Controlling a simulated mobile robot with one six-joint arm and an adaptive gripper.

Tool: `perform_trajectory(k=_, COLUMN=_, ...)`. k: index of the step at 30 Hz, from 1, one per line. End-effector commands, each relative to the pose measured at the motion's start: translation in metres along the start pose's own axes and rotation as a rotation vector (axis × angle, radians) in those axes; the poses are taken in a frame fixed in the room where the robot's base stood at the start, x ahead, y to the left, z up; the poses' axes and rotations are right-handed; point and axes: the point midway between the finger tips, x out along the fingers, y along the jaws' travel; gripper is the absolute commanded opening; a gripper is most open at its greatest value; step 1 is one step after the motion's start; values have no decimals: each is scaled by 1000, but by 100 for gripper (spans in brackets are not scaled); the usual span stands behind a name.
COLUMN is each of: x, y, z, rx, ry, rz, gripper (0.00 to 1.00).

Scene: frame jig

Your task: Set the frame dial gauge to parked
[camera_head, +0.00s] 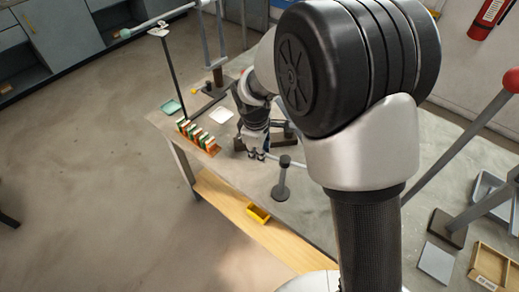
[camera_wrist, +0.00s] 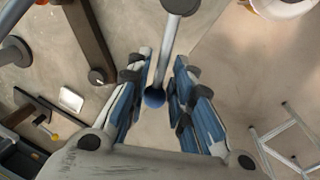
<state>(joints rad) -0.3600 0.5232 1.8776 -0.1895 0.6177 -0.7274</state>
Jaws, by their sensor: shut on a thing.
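My gripper (camera_wrist: 164,62) shows in the wrist view with its blue-padded fingers on either side of a slim grey lever (camera_wrist: 164,50). The lever ends in a blue ball (camera_wrist: 154,97) between the fingers, and its other end meets a grey round part (camera_wrist: 181,4) at the top edge. The jaws are shut on this lever. I cannot make out a dial face, so I cannot tell the gauge's setting.
On the bench (camera_head: 235,165) a rack of green and orange pieces (camera_head: 198,137) stands left of my gripper. A short black-topped post (camera_head: 284,178) stands close in front. A yellow bin (camera_head: 258,214) sits on the lower shelf.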

Motion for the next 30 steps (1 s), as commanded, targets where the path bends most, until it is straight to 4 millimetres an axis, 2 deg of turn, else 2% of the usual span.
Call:
perform_trajectory(k=8, x=1, y=12, z=0, rx=136, ry=-23, rz=0, gripper=0)
perform_trajectory(k=30, x=8, y=54, z=17, rx=728, ry=-124, rz=1, gripper=0)
